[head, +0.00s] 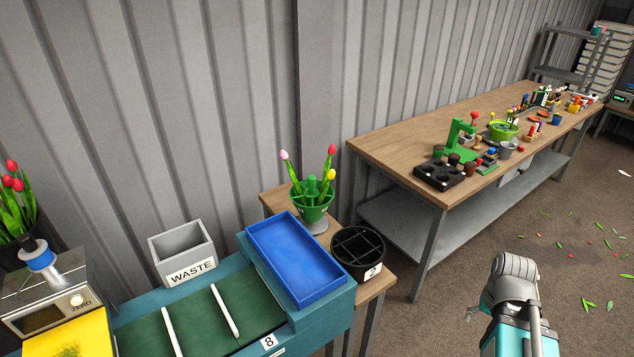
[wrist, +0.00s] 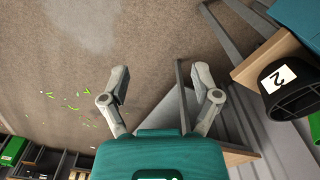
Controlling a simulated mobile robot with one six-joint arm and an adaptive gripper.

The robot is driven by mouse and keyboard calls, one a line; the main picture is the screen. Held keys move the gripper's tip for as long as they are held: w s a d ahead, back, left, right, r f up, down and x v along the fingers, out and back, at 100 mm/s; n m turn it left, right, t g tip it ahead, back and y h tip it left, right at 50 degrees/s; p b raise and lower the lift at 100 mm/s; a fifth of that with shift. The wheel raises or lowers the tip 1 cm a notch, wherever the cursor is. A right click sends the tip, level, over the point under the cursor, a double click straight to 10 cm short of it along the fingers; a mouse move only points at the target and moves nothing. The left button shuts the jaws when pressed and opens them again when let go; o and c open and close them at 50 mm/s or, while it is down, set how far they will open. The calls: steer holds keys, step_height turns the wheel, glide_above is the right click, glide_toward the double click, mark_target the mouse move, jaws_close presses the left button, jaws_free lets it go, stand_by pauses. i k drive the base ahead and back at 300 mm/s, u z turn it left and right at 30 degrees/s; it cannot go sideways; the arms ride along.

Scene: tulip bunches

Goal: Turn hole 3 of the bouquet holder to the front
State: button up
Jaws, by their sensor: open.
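The green bouquet holder (head: 313,206) stands on a grey base on the small wooden table in the head view. It holds several tulips, with pink, red and yellow heads. A small marking shows on its front, too small to read, so I cannot tell which hole faces front. In the wrist view my gripper (wrist: 162,90) is open and empty, with its two fingers spread wide over the floor. In the head view my arm (head: 515,290) is at the lower right, well apart from the holder.
A black divided bucket marked 2 (head: 358,252) stands right in front of the holder. A blue tray (head: 296,258) lies to its left front, with a grey WASTE bin (head: 182,254) further left. A long workbench (head: 400,150) stands at right. Floor between is free.

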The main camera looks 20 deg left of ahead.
mark_target(310, 188)
steer(key=z, duration=0.05)
steer(key=k, duration=0.65)
steer(key=u, duration=0.45)
steer(key=i, duration=0.8)
steer(key=u, duration=0.5)
steer(key=i, duration=0.9)
steer(key=z, duration=0.55)
